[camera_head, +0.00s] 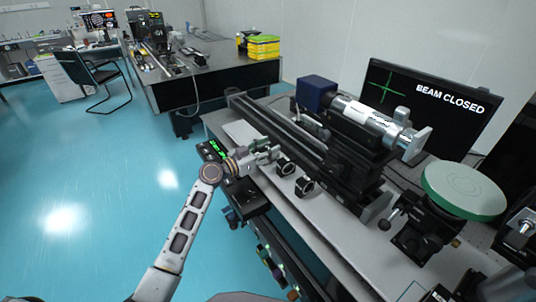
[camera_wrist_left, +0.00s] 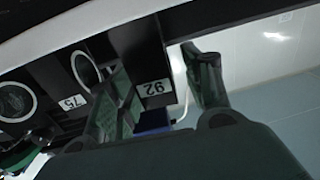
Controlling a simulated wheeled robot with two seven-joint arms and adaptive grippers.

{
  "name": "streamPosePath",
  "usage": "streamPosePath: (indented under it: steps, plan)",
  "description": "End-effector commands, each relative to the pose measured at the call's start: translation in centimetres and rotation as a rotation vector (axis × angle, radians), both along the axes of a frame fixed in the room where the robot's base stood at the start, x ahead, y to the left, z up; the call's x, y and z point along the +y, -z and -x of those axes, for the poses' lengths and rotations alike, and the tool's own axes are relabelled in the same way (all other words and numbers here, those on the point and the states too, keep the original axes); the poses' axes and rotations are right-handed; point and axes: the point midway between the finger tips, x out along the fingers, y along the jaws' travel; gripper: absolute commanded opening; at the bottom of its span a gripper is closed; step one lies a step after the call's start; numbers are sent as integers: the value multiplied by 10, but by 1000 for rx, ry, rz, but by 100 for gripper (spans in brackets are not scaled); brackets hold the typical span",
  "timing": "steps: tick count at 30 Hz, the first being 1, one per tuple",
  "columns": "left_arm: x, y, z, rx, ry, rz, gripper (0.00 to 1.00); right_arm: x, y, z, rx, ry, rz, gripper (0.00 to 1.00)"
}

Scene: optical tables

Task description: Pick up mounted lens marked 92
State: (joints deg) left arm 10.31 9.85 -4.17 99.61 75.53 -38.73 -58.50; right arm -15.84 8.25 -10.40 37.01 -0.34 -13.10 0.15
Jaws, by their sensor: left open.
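The mounted lens marked 92 has a black square mount, whose white label (camera_wrist_left: 153,88) shows in the left wrist view; its round glass (camera_wrist_left: 86,68) is partly behind a finger. In the head view I take it to be the black mount (camera_head: 285,166) nearer my left gripper (camera_head: 268,154). My left gripper is open, and its fingers (camera_wrist_left: 162,88) show on either side of the 92 label in the wrist view. I cannot tell whether they touch the mount. A second black mounted lens (camera_head: 304,187), marked 75 (camera_wrist_left: 73,102), stands beside it. My right gripper is not in view.
A long black rail (camera_head: 290,135) carrying a white cylinder (camera_head: 365,117) runs behind the lenses. A green round disc (camera_head: 464,190) on a mount stands at right. A monitor (camera_head: 430,105) reads BEAM CLOSED.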

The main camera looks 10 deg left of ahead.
Motion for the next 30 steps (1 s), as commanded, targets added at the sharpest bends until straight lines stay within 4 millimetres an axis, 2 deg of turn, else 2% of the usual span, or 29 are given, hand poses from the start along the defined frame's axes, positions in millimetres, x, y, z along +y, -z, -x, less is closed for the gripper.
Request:
streamPosePath:
  steps: [9, 15, 26, 30]
  plan:
    - [-1, 0, -1, 0, 0, 0, 50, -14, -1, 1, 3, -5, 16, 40]
    - [-1, 0, -1, -1, 0, -1, 49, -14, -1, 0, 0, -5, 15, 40]
    - [-1, 0, -1, -1, 0, -1, 2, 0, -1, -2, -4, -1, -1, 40]
    - [-1, -1, -1, -1, 0, 0, 0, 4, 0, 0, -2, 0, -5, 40]
